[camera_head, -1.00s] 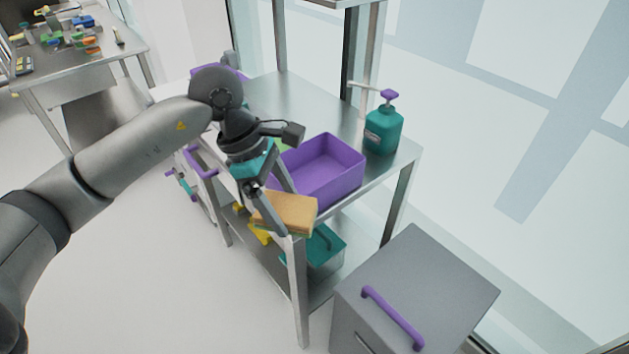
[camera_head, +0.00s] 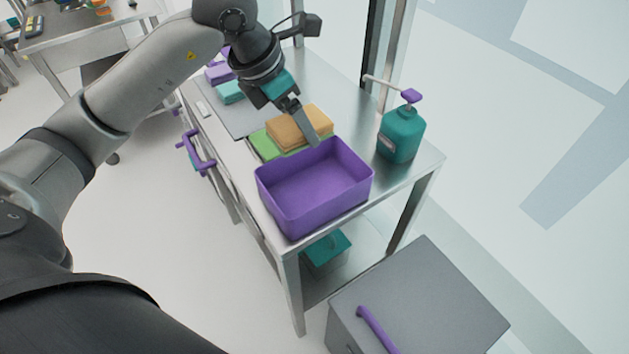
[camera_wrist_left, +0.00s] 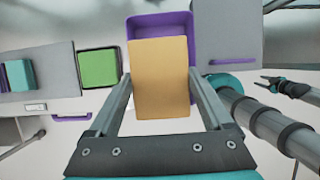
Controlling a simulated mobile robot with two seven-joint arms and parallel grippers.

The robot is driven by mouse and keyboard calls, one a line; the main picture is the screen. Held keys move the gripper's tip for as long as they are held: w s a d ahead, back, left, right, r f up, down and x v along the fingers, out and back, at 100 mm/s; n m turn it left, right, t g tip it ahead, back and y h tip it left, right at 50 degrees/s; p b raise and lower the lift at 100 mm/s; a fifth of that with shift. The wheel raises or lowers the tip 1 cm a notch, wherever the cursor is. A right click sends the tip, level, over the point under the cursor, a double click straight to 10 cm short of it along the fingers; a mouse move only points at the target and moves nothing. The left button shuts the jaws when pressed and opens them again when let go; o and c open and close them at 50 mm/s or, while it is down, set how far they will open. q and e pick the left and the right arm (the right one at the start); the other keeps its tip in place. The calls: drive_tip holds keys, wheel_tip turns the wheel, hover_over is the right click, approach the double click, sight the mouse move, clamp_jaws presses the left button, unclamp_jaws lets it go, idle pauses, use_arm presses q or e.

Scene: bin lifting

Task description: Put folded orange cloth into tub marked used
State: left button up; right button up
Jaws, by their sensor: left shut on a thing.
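The folded orange cloth (camera_head: 299,127) is a flat tan-orange block. My left gripper (camera_head: 310,138) is shut on it; in the left wrist view the cloth (camera_wrist_left: 159,78) lies between the two fingers. In the head view it shows just behind the purple tub (camera_head: 316,187), over a green item (camera_head: 264,145). In the left wrist view it overlaps the near part of the purple tub (camera_wrist_left: 160,22). The tub is open and its visible floor is empty. No marking on it can be read. My right gripper is not seen in the head view.
A teal pump bottle (camera_head: 401,134) stands right of the tub on the steel table (camera_head: 409,181). Teal (camera_head: 229,92) and purple (camera_head: 219,73) items lie at the back left. A teal container (camera_head: 327,249) is on the lower shelf. A grey cabinet (camera_head: 420,295) stands in front.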

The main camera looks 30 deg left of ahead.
use_arm(q)
wheel_tip(320, 180, down, 7)
drive_tip(key=b, duration=0.1)
hover_over(306, 198)
drive_tip(key=s, duration=0.1)
drive_tip(key=f, duration=0.7)
drive_tip(key=shift+s+a, duration=0.2)
drive_tip(key=shift+a, duration=0.1)
wheel_tip(306, 198, down, 5)
drive_tip(key=shift+r+b, duration=0.1)
drive_tip(key=shift+b, duration=0.3)
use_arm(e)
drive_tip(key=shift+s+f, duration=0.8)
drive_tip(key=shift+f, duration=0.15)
use_arm(q)
drive_tip(key=o, duration=1.1)
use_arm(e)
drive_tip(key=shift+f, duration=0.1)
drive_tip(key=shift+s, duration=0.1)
